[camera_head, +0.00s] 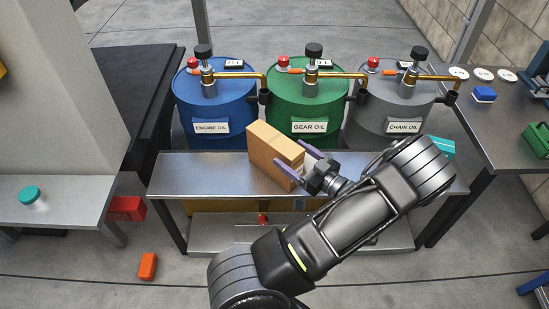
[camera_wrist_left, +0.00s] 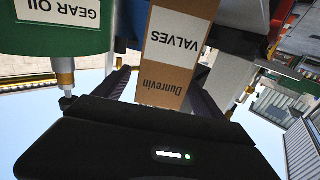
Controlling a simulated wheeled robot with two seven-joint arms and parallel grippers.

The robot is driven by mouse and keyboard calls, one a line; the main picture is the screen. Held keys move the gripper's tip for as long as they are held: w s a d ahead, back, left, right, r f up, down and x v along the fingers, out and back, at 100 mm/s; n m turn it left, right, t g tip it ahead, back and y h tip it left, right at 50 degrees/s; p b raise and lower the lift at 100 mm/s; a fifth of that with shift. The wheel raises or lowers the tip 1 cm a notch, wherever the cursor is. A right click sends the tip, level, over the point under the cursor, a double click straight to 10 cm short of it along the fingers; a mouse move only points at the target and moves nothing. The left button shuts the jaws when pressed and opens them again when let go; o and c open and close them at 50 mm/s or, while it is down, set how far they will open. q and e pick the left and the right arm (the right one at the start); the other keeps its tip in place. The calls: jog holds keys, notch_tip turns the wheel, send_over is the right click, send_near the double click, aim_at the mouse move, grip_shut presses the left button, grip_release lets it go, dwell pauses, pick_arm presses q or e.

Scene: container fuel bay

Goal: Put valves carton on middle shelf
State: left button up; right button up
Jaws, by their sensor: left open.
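The valves carton (camera_head: 268,152) is a tan box that appears to stand upright on the top board (camera_head: 205,172) of a metal shelf unit in the head view. In the left wrist view the carton (camera_wrist_left: 172,55) shows its VALVES label upside down, between my fingers. My left gripper (camera_head: 300,157) is open, with its purple fingers on either side of the carton's near end. I cannot tell whether they touch it. A lower board (camera_head: 210,228) shows under the top one, partly hidden by my arm. My right gripper is not in view.
Blue (camera_head: 212,108), green (camera_head: 300,105) and grey (camera_head: 385,112) oil drums with brass taps stand behind the shelf unit. A teal box (camera_head: 441,147) is at its right end. A red bin (camera_head: 127,208) and an orange object (camera_head: 147,266) are on the left. The top board's left part is clear.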

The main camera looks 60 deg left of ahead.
aim_at(280, 146)
pick_arm(q)
jog(key=shift+a, duration=0.1)
jog(key=a, duration=0.2)
jog(key=s+a, duration=0.1)
jog(key=a, duration=0.2)
jog(key=shift+c, duration=0.2)
dwell(0.4)
grip_shut()
dwell(0.6)
jog(key=shift+r, duration=0.15)
